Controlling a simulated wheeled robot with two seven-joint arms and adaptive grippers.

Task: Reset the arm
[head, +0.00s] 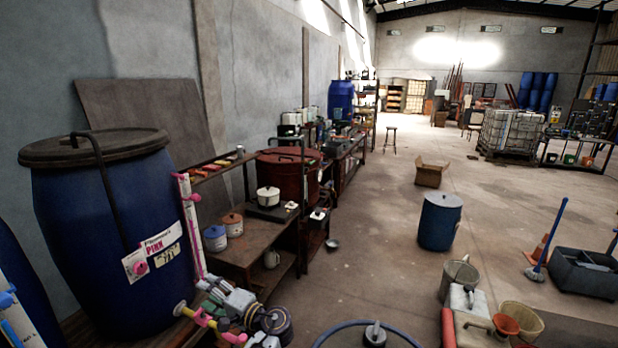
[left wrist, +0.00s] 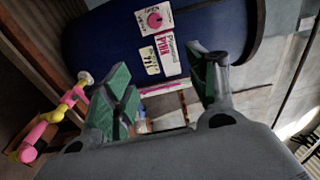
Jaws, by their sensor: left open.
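My left gripper (head: 213,292) is at the lower left of the head view, in front of a large blue vat (head: 110,235). In the left wrist view its two green-padded fingers (left wrist: 165,85) stand apart with nothing between them. The vat (left wrist: 215,30) fills the top of that view, with its "Pigment Pink" label towards me. A pink and yellow pipe fitting (left wrist: 55,122) lies left of the fingers and also shows beside the gripper in the head view (head: 197,316). Contact between gripper and fitting cannot be told. My right gripper is in neither view.
A wooden bench (head: 240,248) with small pots runs along the left wall to a dark red vat (head: 285,178). A blue drum (head: 440,222), a grey bucket (head: 459,277) and a cardboard box (head: 430,175) stand on the floor. The middle floor is largely clear.

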